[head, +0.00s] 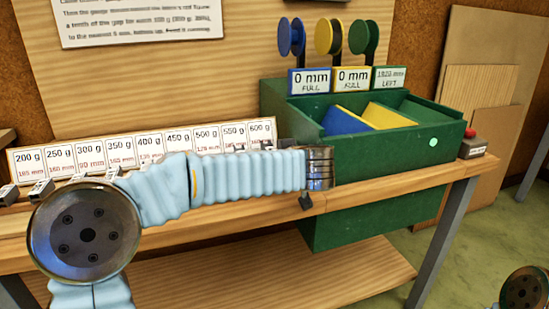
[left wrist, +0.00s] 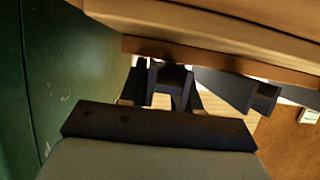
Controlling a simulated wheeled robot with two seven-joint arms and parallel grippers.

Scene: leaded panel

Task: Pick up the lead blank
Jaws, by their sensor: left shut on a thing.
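My left gripper (left wrist: 170,82) is shut on a dark grey block (left wrist: 172,73) at the wooden table edge in the left wrist view. The block looks like the lead blank, but its outline merges with the dark fingers. In the head view my left arm reaches across the bench front, and only a small dark part of the left gripper (head: 306,201) shows below the wrist, near the green box. The block cannot be made out there. My right gripper is out of view.
A green box (head: 345,222) with blue and yellow compartments stands at the bench's right, with several spools above it. A red button (head: 470,133) sits at the right end. A lower shelf (head: 250,275) runs beneath.

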